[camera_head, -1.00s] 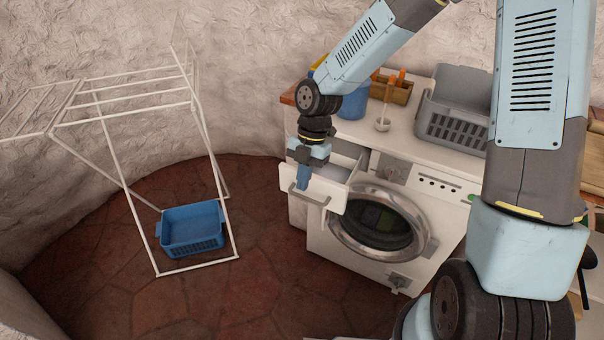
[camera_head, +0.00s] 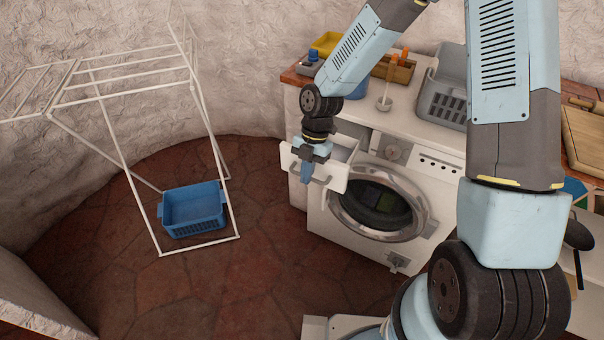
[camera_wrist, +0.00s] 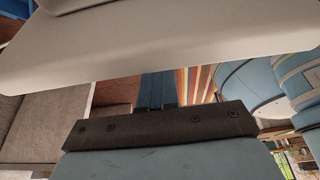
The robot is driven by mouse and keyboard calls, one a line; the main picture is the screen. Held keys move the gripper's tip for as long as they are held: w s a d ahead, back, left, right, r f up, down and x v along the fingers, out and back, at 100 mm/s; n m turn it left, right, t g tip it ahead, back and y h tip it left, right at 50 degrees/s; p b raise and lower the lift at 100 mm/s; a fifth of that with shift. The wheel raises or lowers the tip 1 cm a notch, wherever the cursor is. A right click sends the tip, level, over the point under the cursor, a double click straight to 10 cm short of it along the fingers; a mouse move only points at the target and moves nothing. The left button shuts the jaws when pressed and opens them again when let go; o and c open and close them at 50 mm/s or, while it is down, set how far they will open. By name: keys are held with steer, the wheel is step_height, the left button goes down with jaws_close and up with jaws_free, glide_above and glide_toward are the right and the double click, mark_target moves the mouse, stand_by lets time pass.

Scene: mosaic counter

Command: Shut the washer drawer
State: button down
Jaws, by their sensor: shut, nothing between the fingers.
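The washer (camera_head: 345,238) is a white front-loader with a round dark glass door. Its drawer (camera_head: 333,183) at the upper left is pulled out, with a grey bar handle on its white front. My gripper (camera_head: 306,178) is shut and empty, pointing down at the drawer front, near the handle's left part. I cannot tell from the head view whether it touches. In the wrist view the closed blue fingers (camera_wrist: 157,92) reach up to a broad pale panel (camera_wrist: 170,50), which looks like the drawer front; their tips are hidden behind it.
A blue basket (camera_head: 194,208) stands on the floor by a white drying rack (camera_head: 108,170) at left. On the counter are a grey basket (camera_head: 443,100), a wooden box with orange-handled items (camera_head: 398,72) and a yellow container (camera_head: 327,44). Floor before the washer is clear.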

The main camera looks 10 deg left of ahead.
steer(key=shift+w+d, duration=0.1)
steer(key=shift+w, duration=0.35)
steer(key=w+d, duration=0.2)
steer(key=w, duration=0.3)
steer(key=w+d, duration=0.2)
steer(key=w, duration=0.2)
steer(key=w+d, duration=0.2)
steer(key=w, duration=0.3)
steer(key=shift+w+d, duration=0.1)
steer(key=shift+w, duration=0.2)
